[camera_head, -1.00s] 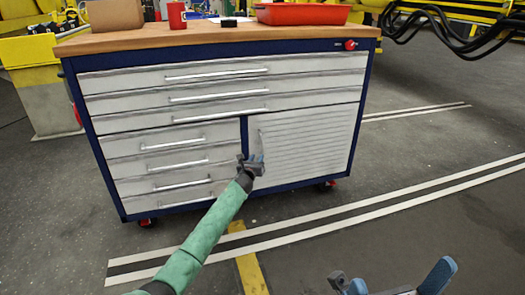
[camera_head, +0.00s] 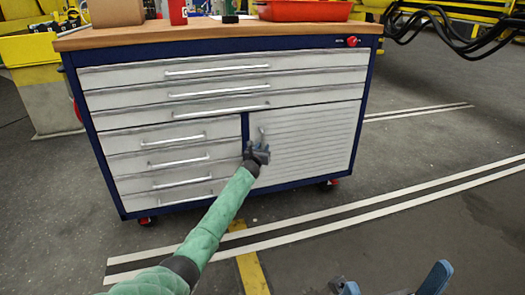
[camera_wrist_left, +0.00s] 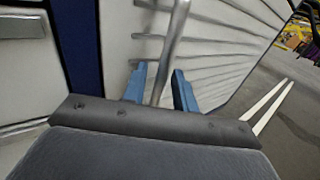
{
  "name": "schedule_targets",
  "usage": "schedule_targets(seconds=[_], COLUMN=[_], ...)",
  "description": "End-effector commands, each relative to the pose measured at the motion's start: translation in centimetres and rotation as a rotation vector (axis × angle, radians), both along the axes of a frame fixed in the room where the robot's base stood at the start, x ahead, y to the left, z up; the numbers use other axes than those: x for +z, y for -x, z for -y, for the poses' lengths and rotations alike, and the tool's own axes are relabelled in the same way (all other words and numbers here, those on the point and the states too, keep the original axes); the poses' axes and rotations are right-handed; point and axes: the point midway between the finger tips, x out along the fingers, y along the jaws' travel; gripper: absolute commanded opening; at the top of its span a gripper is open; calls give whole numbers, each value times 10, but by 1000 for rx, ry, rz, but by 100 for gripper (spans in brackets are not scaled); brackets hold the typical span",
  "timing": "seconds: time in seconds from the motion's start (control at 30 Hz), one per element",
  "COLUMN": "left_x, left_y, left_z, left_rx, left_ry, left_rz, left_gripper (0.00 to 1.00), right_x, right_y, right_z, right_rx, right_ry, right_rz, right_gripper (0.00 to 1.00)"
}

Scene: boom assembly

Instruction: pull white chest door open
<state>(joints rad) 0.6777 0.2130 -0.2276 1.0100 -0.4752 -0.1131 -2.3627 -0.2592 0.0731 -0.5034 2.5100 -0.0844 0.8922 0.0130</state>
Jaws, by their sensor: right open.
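The white ribbed chest door (camera_head: 315,140) is at the lower right of the chest's front and looks closed. Its upright metal handle (camera_head: 262,132) is near the door's left edge. My left gripper (camera_head: 257,150) is at the handle, covering its lower part in the head view. In the left wrist view the handle bar (camera_wrist_left: 172,45) runs down between the two blue fingers of the left gripper (camera_wrist_left: 160,88). The fingers are apart, with gaps beside the bar. My right gripper (camera_head: 390,285) is open and empty at the bottom edge, away from the chest.
White drawers with bar handles (camera_head: 175,138) fill the left side and top of the blue chest (camera_head: 246,128). The floor in front and to the right is clear.

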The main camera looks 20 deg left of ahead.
Motion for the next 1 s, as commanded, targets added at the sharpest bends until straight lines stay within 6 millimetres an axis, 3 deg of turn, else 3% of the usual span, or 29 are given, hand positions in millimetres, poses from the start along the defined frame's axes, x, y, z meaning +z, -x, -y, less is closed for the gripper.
schedule_targets(seconds=[0.37,0.53,1.0], left_x=[0,0,-3], left_y=[-4,-4,4], left_z=[0,0,7], left_rx=[0,0,33], left_ry=[1,1,3], left_rz=[0,0,0], left_gripper=[29,0,0], right_x=[-2,-2,-7], right_y=[0,0,-1], right_z=[-1,-1,-2], right_rx=[-2,-1,-4], right_ry=[4,4,12], right_rz=[-4,-4,1], right_gripper=[100,100,100])
